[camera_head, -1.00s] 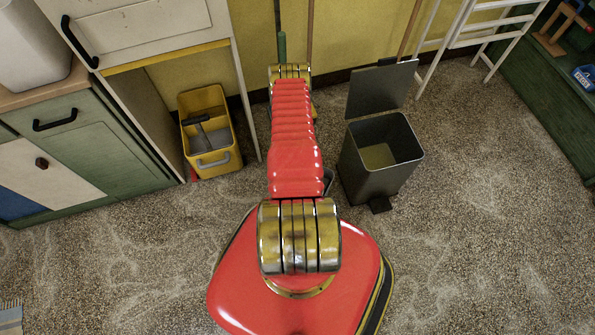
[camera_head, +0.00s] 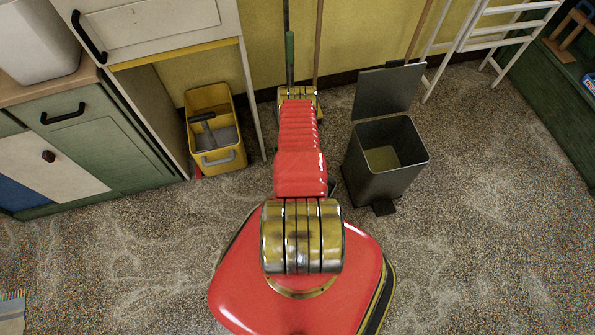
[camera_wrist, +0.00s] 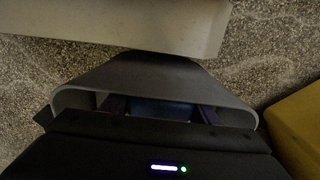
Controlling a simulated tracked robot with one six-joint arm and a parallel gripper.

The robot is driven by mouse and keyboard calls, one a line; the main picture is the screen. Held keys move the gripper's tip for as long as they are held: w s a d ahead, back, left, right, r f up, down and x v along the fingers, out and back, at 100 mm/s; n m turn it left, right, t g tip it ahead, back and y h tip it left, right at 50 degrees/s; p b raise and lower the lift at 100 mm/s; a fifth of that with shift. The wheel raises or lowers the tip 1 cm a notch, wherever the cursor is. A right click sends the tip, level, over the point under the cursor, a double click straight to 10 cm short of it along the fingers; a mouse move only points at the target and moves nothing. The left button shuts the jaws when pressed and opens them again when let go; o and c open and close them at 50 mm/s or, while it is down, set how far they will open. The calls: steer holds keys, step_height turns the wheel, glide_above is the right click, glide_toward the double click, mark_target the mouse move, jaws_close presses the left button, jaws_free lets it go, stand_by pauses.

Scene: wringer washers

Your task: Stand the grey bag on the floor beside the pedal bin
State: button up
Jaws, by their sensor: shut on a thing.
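The pedal bin (camera_head: 375,172) stands upright on the floor right of my arm in the head view, dark grey, its lid (camera_head: 388,88) raised and its pedal at the front. In the wrist view, my gripper (camera_wrist: 160,110) is shut on what appears to be the grey bag (camera_wrist: 150,78), a tapered grey shape with a wide mouth and something bluish inside. My red arm hides the gripper and most or all of the bag in the head view. I cannot tell whether the bag touches the floor.
A yellow bucket (camera_head: 222,165) stands left of my arm, by the green cabinet (camera_head: 118,150). A pale beam (camera_wrist: 110,22) crosses the top of the wrist view. Poles and a white rack (camera_head: 470,38) stand along the yellow wall. Floor (camera_head: 480,225) right of the bin is clear.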

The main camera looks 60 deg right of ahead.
step_height(320, 180, down, 2)
steer(key=shift+f, duration=0.15)
steer(key=o, duration=1.4)
steer(key=shift+r, duration=6.05)
